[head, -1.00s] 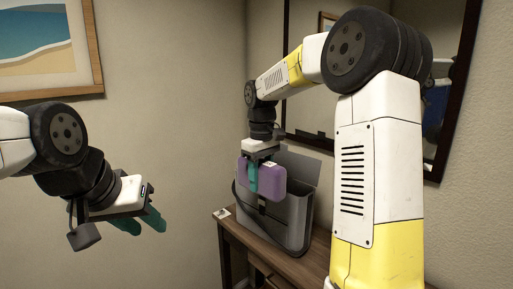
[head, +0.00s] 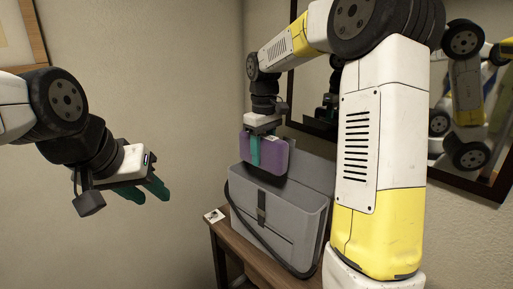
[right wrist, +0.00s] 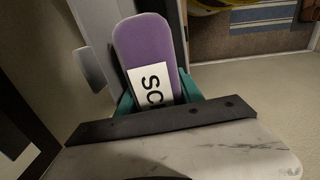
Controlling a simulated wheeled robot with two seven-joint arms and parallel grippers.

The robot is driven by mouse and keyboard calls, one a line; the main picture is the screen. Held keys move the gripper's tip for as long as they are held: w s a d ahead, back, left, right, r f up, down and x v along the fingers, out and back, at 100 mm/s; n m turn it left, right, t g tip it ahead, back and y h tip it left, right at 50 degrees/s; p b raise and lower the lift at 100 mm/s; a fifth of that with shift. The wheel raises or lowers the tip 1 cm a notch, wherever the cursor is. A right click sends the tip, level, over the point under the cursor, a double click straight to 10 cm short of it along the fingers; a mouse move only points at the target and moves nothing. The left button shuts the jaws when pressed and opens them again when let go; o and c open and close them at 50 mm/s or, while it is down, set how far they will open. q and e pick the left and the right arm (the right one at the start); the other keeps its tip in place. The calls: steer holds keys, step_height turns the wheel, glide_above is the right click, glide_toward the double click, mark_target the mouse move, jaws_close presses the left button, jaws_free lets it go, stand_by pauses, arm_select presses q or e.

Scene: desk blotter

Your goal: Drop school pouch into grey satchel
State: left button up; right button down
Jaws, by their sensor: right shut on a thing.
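The purple school pouch (head: 273,156) is held in my right gripper (head: 255,150), whose teal fingers are shut on it. The right wrist view shows the pouch (right wrist: 148,50) between the fingers, with a white label bearing black letters. The grey satchel (head: 303,215) stands upright on the wooden table, with a dark strap and a front buckle. Its top is open and a raised flap shows behind. The pouch hangs at the satchel's top opening, above the front panel; its depth over the opening is hard to judge. My left gripper (head: 150,191) is open and empty, off to the left.
A dark-framed mirror (head: 460,120) hangs on the wall behind and reflects my arms. A framed picture (head: 18,40) hangs at upper left. The space around my left gripper is clear.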

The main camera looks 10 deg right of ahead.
mark_target(263, 167)
steer(key=shift+f, duration=2.3)
steer(key=c, duration=0.7)
jaws_free()
